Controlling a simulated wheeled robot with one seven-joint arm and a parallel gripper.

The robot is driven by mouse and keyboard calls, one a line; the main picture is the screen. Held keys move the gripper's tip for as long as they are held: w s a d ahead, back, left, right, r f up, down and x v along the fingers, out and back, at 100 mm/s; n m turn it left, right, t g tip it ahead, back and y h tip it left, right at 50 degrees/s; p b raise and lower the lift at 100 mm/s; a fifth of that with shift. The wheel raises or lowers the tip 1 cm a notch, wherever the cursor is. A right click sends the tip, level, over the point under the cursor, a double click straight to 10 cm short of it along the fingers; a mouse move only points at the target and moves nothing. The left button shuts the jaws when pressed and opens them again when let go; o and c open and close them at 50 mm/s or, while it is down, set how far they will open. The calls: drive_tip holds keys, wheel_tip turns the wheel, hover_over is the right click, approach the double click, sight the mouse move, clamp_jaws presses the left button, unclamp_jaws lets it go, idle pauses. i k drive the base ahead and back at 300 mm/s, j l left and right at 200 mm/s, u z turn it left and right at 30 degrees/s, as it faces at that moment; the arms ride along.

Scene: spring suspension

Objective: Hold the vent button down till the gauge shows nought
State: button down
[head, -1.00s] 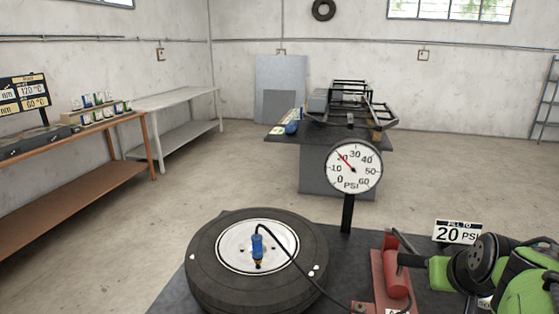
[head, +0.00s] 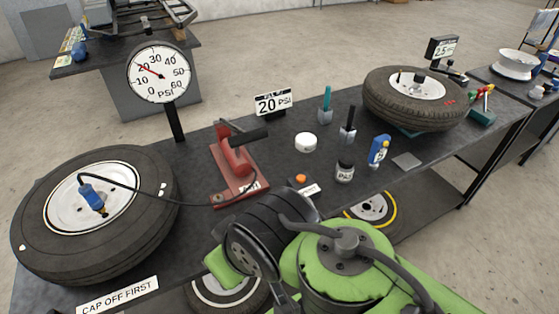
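The gauge (head: 158,73) is a round white dial marked PSI on a black post, and its red needle points near 20. A small dark box with an orange button (head: 301,179) sits on the dark bench, with a white label beside it too small to read; I take it for the vent button. A black hose with a blue fitting (head: 92,194) reaches the wheel hub of a big tyre (head: 140,236). My green and black arm fills the lower middle, just in front of the button. I cannot make out my gripper's fingers.
A red pump (head: 235,165) stands left of the button, and a "20 PSI" sign (head: 273,102) behind it. A second tyre (head: 418,98) lies at the right.

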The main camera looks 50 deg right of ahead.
sight(300, 179)
drive_tip(key=z, duration=1.65)
